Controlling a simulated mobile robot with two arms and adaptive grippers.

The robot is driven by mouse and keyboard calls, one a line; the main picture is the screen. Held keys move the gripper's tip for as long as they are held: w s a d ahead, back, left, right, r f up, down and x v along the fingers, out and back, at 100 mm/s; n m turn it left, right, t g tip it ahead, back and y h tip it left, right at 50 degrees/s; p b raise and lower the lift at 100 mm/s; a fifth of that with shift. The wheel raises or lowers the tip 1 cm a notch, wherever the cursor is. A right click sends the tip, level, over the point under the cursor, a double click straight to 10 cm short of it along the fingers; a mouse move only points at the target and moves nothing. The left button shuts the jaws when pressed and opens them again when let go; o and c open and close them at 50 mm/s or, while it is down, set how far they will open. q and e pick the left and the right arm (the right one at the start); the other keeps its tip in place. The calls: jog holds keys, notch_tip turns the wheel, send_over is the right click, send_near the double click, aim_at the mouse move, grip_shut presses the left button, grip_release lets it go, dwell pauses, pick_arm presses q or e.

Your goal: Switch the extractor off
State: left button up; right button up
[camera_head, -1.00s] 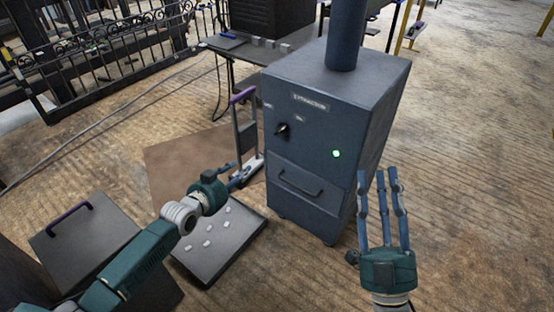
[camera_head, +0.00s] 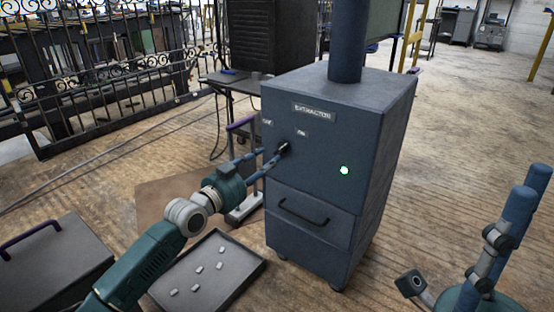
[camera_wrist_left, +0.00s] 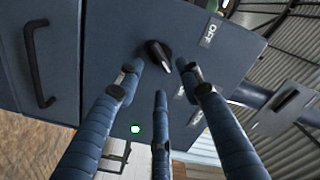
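The extractor (camera_head: 310,205) is a dark blue-grey metal cabinet with OFF and ON labels and a lit green lamp (camera_head: 344,170). Its small dark rotary knob (camera_head: 284,147) sits below the labels. In the left wrist view the knob (camera_wrist_left: 159,55) lies just beyond and between my spread fingertips. My left gripper (camera_head: 273,157) is open, with its fingers pointing at the knob; the wrist view shows its three fingers (camera_wrist_left: 162,76) apart and empty. Whether any finger touches the knob I cannot tell. My right gripper (camera_head: 500,225) is open and empty at the lower right, partly cut off.
A drawer handle (camera_head: 303,212) sticks out below the knob. A grey tray (camera_head: 232,284) with several small pale pieces lies on the floor, and a trolley with a purple handle (camera_head: 241,123) stands left of the cabinet. The floor to the right is clear.

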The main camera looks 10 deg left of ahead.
aim_at(280, 151)
pick_arm(q)
jog(key=b+x, duration=0.2)
jog(key=x, duration=0.4)
grip_shut()
